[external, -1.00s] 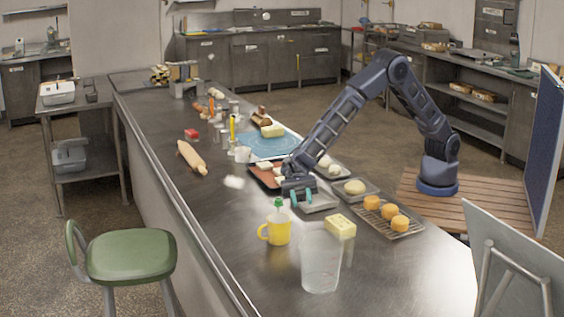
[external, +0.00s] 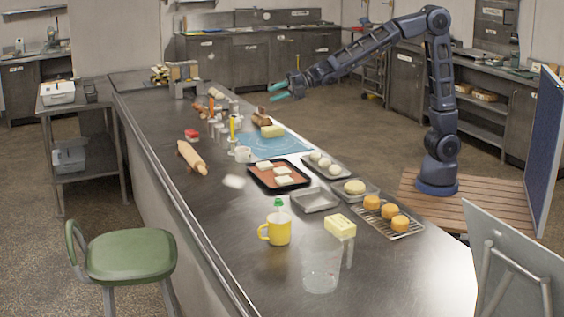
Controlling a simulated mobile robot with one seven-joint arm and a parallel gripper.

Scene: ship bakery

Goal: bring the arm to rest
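My gripper (external: 280,92) is raised well above the far part of the counter, with its teal fingers spread apart and nothing between them. My arm (external: 440,90) stands up from its base on the wooden slatted platform and reaches left at the top. The gripper is clear of everything on the steel counter (external: 215,225).
Below stand a blue mat (external: 280,143), a dark tray with pale pieces (external: 262,180), an empty metal tray (external: 315,201), a rack of orange buns (external: 405,230), a yellow mug (external: 279,230), a clear container (external: 320,270) and a rolling pin (external: 192,158). The air around the arm is free.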

